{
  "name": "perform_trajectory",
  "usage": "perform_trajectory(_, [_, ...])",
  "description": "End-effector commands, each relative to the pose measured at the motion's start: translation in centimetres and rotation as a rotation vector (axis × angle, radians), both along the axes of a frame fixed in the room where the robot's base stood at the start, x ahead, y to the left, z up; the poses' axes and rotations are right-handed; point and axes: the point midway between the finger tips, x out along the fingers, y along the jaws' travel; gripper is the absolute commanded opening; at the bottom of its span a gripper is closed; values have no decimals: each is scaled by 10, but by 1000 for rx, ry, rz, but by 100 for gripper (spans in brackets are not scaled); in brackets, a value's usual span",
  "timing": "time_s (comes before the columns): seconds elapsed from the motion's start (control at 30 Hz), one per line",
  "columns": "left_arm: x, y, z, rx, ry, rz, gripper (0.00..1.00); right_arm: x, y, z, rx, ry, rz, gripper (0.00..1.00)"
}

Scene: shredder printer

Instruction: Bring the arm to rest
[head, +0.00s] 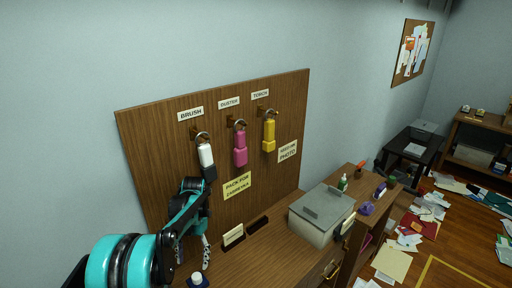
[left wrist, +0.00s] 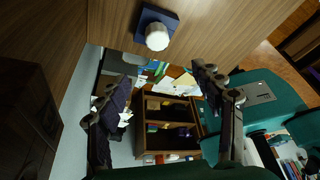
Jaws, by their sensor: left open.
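My left arm in teal and black (head: 130,262) comes in from the lower left of the head view. Its gripper (head: 193,258) hangs pointing down in front of the wooden pegboard, fingers apart. In the left wrist view the gripper (left wrist: 160,78) shows two spread dark fingers with nothing between them. A white round knob on a dark blue square base (head: 197,280) stands on the desk just below the fingers in the head view. It also shows at the top of the left wrist view (left wrist: 157,36), apart from the fingers. My right gripper does not show.
The pegboard (head: 270,185) holds a white-and-black brush (head: 206,158), a pink duster (head: 240,148) and a yellow torch (head: 269,135) on hooks. A grey-lidded box (head: 320,212) stands on the desk to the right. Papers (head: 392,262) litter the floor beyond.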

Motion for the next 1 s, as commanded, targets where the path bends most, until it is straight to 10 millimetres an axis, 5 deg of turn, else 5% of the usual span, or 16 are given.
perform_trajectory(0.17, [-15, -10, 28, -82, -81, -267, 66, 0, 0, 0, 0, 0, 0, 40])
perform_trajectory(0.53, [-89, -46, 93, -185, -331, -1414, 66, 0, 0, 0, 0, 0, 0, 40])
perform_trajectory(0.8, [-150, -69, 101, -2, -329, -2281, 66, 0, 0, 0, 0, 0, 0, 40])
perform_trajectory(1.0, [-181, -80, 91, 224, -185, -2767, 66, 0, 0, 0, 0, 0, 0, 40])
